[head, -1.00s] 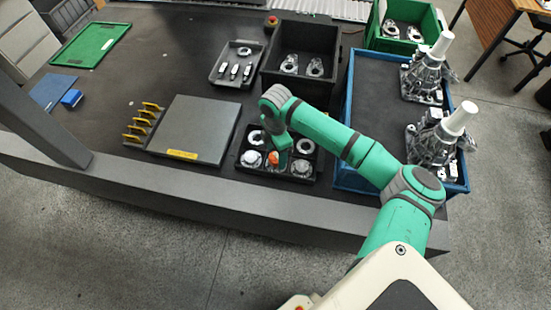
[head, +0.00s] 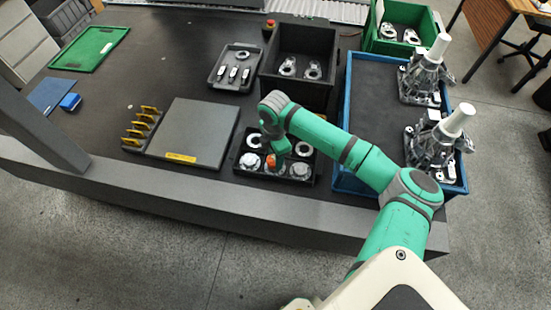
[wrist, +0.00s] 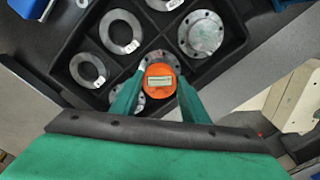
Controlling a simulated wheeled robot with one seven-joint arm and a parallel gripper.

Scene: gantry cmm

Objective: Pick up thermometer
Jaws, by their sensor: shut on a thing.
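The thermometer (wrist: 160,82) shows in the wrist view as an orange round body with a small pale display. It also shows in the head view as a small orange shape (head: 270,161) below my arm's end. My gripper (wrist: 158,90) has its two green fingers on either side of the thermometer, shut on it. The thermometer is over the black compartment tray (wrist: 105,98), in front of a metal flange (wrist: 162,60). Whether it still touches anything beneath cannot be told.
The tray holds metal rings (wrist: 120,32) and flanges (wrist: 200,34) in its compartments. In the head view a grey plate (head: 195,130) lies left of the tray, a black bin (head: 300,65) behind it, and a blue tray (head: 378,75) with metal castings to the right.

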